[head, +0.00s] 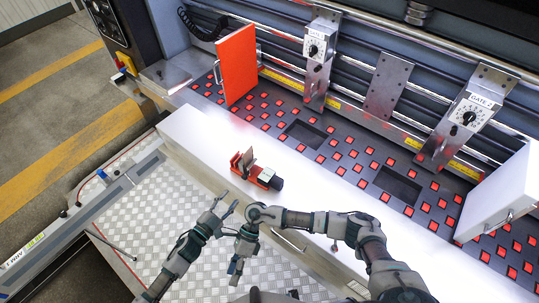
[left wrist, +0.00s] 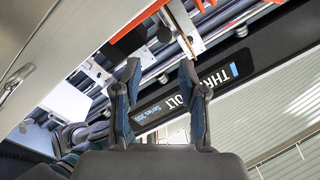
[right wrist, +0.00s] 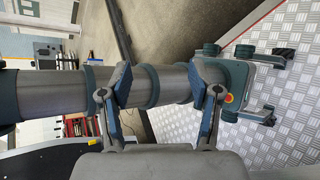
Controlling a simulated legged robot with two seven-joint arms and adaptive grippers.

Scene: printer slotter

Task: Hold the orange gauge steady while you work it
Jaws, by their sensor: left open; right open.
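The orange gauge (head: 256,171) lies on the white ledge (head: 215,140) in the head view. It has an orange-red body, an upright tan plate and a dark round end at its right. My left gripper (head: 227,203) is open and empty, just below and left of the gauge, apart from it. My right gripper (head: 237,268) points down, open and empty, farther from the gauge. The left wrist view shows the left gripper's spread fingers (left wrist: 160,78) with nothing between them. In the right wrist view, a grey arm link passes behind the right gripper's open fingers (right wrist: 162,82).
Behind the ledge is a dark bed with red squares (head: 350,155). An orange panel (head: 237,66) stands at its left and a white panel (head: 500,195) at its right. Two dial units (head: 319,48) (head: 467,117) hang above. Tread-plate floor (head: 150,215) lies in front.

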